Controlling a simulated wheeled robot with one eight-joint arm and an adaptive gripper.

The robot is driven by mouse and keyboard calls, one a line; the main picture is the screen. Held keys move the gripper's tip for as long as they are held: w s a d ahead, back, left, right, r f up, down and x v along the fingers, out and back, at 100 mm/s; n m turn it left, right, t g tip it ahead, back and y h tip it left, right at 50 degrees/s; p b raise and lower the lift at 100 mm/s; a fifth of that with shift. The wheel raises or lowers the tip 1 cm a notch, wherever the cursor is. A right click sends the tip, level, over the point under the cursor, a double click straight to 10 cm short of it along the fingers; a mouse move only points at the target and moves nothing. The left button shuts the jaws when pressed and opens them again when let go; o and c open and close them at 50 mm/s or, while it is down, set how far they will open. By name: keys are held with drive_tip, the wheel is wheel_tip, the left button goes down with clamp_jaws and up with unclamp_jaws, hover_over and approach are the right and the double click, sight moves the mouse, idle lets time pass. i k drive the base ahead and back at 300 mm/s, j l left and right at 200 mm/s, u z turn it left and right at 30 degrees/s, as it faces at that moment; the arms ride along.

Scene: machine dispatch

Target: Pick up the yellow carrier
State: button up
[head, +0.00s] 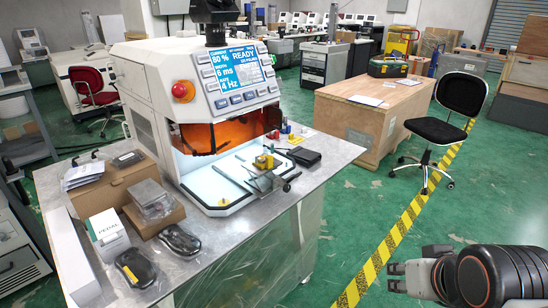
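A small yellow block-like thing (264,162), which looks like the yellow carrier, sits on the light work plate in the opening of the white machine (190,90). A metal fixture (266,181) is close beside it, and I cannot tell whether they touch. My gripper (393,277) is at the lower right, far from the yellow thing and beyond the table's right side. Its two fingers point left, with a gap between them, and it holds nothing visible.
The metal table (235,235) carries cardboard boxes (125,185), black mouse-like devices (135,268) and a black wallet-like item (304,156). A wooden crate (340,125) and a black chair (445,125) stand behind. Green floor with yellow-black tape (395,235) is open between table and arm.

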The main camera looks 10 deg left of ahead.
sight(261, 162)
drive_tip(key=i+j+u, duration=0.2)
drive_tip(key=j+u, duration=0.15)
drive_tip(key=j, duration=0.2)
drive_tip(key=i+j+u, duration=0.3)
drive_tip(key=j, duration=0.2)
drive_tip(key=i+j+u, duration=0.35)
drive_tip(key=l+z, duration=0.25)
drive_tip(key=l, duration=0.45)
drive_tip(key=j+u, duration=0.25)
drive_tip(key=j, duration=0.55)
